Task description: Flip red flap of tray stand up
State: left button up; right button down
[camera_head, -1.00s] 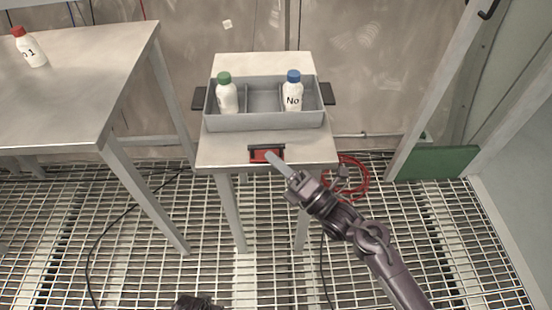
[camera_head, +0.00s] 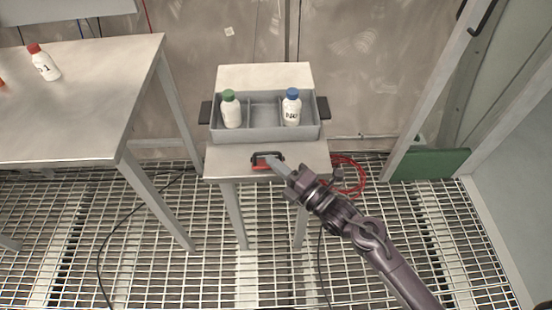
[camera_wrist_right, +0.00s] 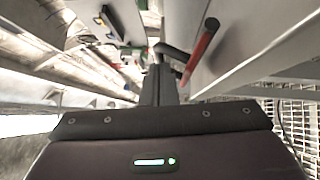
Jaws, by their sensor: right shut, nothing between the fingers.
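The tray stand (camera_head: 225,162) is a pale small table. Its red flap (camera_head: 261,164) is at the front edge, with a black handle-like frame (camera_head: 268,155) around its top. My right gripper (camera_head: 272,162) is shut and empty, its fingertips at the flap's right part and hiding some of it. In the right wrist view the flap (camera_wrist_right: 203,48) shows as a narrow red strip just beyond and right of the shut fingers (camera_wrist_right: 159,85). I cannot tell whether the fingers touch it. My left gripper is out of view.
A grey tray (camera_head: 265,134) on the stand holds a green-capped bottle (camera_head: 231,110) and a blue-capped bottle (camera_head: 291,108). A larger table (camera_head: 80,110) with a red-capped bottle (camera_head: 46,65) stands left. A red coiled hose (camera_head: 350,175) lies behind on the grating floor.

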jog(key=w+r+m+g+h+p, duration=0.1)
jog(key=w+m+g+p, duration=0.1)
jog(key=p, duration=0.3)
jog(key=w+r+m+g+h+p, duration=0.2)
jog(key=p, duration=0.3)
jog(key=shift+d+m, duration=0.1)
jog(key=shift+m, duration=0.3)
jog(key=shift+w+f+m+g+h+p, duration=0.2)
jog(key=shift+w+m+g+h+p, duration=0.2)
jog(key=shift+w+m+g+p, duration=0.45)
jog(key=shift+w+f+g, duration=0.25)
jog(key=shift+w+g, duration=0.1)
jog(key=shift+g, duration=0.6)
jog(key=shift+w, duration=0.25)
